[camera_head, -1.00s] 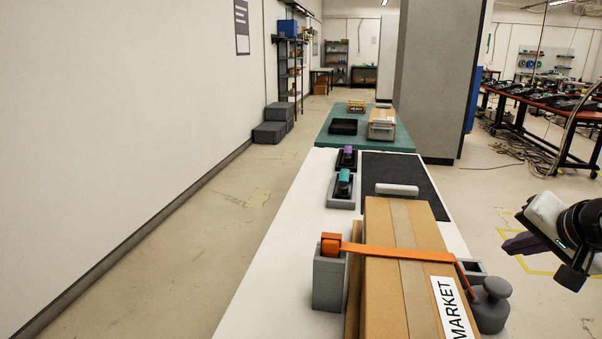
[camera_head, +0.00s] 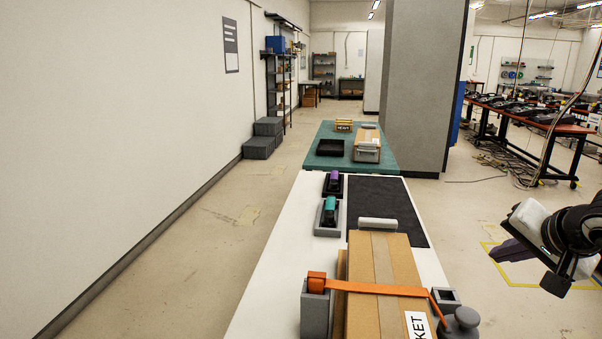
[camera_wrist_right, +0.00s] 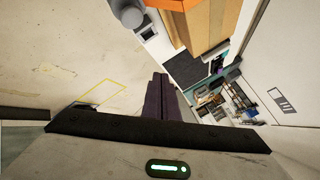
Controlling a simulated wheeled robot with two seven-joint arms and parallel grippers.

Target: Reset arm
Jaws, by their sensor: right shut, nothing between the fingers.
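My right gripper (camera_head: 497,254) hangs at the right side of the head view, over the floor and clear of the table. Its dark purple fingers are shut with nothing between them. In the right wrist view the closed fingers (camera_wrist_right: 160,84) point up the picture, with the cardboard box and table beyond their tips. My left gripper is in neither view.
A cardboard box (camera_head: 382,263) with an orange strap stands on the white table (camera_head: 276,267). Teal (camera_head: 329,209) and purple (camera_head: 335,180) devices sit in holders behind it. A dark mat (camera_head: 389,208) is clear. A grey weight-like object (camera_head: 460,324) is at the front right.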

